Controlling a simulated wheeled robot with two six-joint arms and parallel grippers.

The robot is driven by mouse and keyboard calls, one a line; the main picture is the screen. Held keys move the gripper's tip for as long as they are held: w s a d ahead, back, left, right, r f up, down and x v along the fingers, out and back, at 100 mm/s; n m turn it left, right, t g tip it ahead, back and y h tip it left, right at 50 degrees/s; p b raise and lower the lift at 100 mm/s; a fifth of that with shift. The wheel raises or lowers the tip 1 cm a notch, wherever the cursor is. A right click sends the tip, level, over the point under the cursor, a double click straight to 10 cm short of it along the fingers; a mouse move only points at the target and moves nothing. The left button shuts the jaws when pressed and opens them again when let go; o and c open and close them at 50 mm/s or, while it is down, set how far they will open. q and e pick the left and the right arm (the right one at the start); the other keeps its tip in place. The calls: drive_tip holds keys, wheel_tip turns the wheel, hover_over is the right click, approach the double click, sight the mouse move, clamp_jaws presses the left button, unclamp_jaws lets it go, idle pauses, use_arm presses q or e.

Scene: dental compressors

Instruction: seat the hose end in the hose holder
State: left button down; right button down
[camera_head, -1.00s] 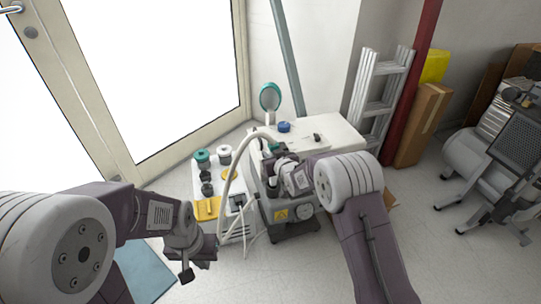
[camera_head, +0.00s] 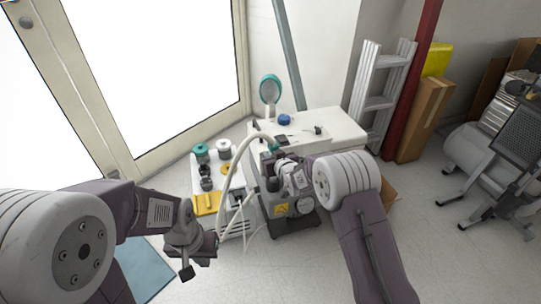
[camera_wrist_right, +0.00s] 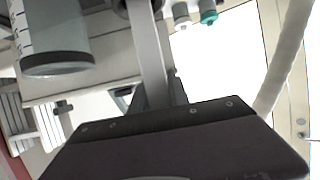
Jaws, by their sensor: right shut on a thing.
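A pale hose (camera_head: 232,165) arches up from low beside the compressor (camera_head: 292,210) and comes down at my right gripper (camera_head: 274,160). The gripper is shut on the hose end, which is mostly hidden by the fingers and wrist. In the right wrist view the hose (camera_wrist_right: 288,58) passes along the right side, and the gripper's dark body fills the bottom. I cannot make out the hose holder clearly in either view. My left gripper (camera_head: 187,268) hangs at the lower left, away from the hose; its jaws are too small to tell.
A white cabinet top (camera_head: 335,128) with a blue round item (camera_head: 284,119) stands behind the compressor. A ladder (camera_head: 378,100) and box (camera_head: 425,120) stand behind right.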

drive_tip(key=shift+f+b, duration=0.5)
drive_tip(key=shift+f, duration=0.35)
drive_tip(key=c, duration=1.2)
unclamp_jaws()
drive_tip(key=shift+o, duration=0.2)
drive_tip(key=shift+s+d+r+p, duration=0.15)
drive_tip(key=shift+s+r+p, duration=0.15)
drive_tip(key=shift+p, duration=0.1)
drive_tip(key=p+v, duration=0.3)
drive_tip(key=v, duration=0.5)
drive_tip(key=shift+p, duration=0.3)
